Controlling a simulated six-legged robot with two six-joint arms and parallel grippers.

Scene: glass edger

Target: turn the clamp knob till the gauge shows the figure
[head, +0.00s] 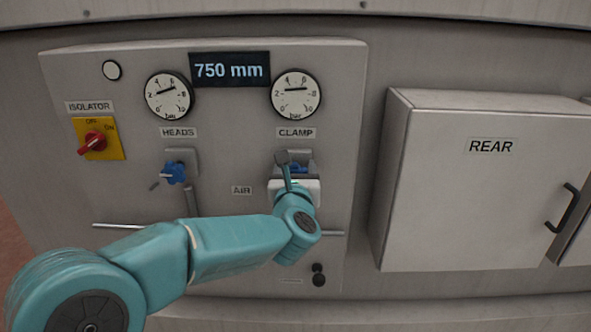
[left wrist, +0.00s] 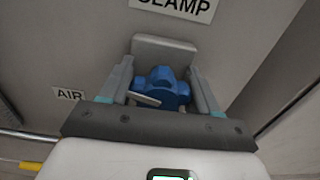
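The blue clamp knob (left wrist: 160,88) sits on a grey mount below the CLAMP label (head: 296,133). In the head view the knob (head: 297,168) is partly hidden by my left gripper (head: 296,164). In the left wrist view my left gripper (left wrist: 160,92) has one finger on each side of the knob, with gaps showing, so it looks open around it. A small pale lever crosses the knob's lower left. The clamp gauge (head: 297,93) is round and white, marked in bar; its needle lies nearly level, and its exact reading is too small to tell. My right gripper is not in view.
A display (head: 230,70) reads 750 mm. At left are the HEADS gauge (head: 168,96), its blue knob (head: 174,173) and a red isolator switch (head: 93,143). A box marked REAR (head: 475,190) juts out at right. An AIR label (head: 242,190) is near my left arm.

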